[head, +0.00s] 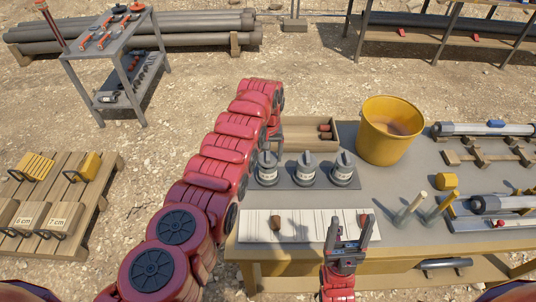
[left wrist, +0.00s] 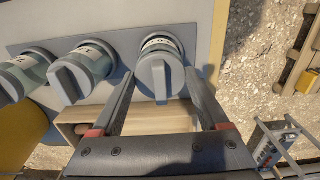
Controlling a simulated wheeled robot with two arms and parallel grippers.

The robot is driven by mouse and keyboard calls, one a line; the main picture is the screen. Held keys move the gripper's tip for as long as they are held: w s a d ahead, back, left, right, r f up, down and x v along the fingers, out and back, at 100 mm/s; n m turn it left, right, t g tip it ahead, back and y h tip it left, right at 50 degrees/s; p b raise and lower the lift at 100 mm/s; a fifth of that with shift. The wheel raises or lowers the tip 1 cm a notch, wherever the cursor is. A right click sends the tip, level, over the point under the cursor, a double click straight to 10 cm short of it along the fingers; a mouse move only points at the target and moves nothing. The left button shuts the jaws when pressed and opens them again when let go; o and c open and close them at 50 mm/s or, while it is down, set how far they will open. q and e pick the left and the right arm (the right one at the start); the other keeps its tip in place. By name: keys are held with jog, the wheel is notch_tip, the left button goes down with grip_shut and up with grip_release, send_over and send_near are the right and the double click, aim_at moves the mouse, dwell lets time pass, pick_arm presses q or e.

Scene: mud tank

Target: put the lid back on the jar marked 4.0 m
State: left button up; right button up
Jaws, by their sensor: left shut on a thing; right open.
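Three grey jars with pale labels stand in a row on a dark mat (head: 315,184): the left jar (head: 267,171), the middle jar (head: 305,171) and the right jar (head: 343,171). The label markings are too small to read. My left gripper (left wrist: 160,78) is shut on a grey ridged lid (left wrist: 159,88) at the left jar, which also shows in the left wrist view (left wrist: 160,42). I cannot tell whether this lid is seated. The other two jars also show ridged grey tops. My right gripper (head: 352,232) is open and empty at the table's front edge.
A white board (head: 300,230) with small brown pieces lies in front of the jars. A wooden box (head: 305,133) and a yellow bucket (head: 391,130) stand behind them. Upright posts (head: 410,208) and metal tubes (head: 490,129) are to the right.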

pick_arm(q)
jog(key=shift+f+b, duration=0.2)
jog(key=shift+b, duration=0.2)
dwell(0.9)
jog(key=o, duration=1.3)
jog(key=shift+r+p, duration=1.1)
jog(key=shift+r, duration=0.2)
jog(key=shift+r+p, duration=0.6)
jog(key=shift+r, duration=0.45)
jog(key=shift+r+p, duration=0.35)
jog(key=shift+r, duration=0.85)
grip_shut()
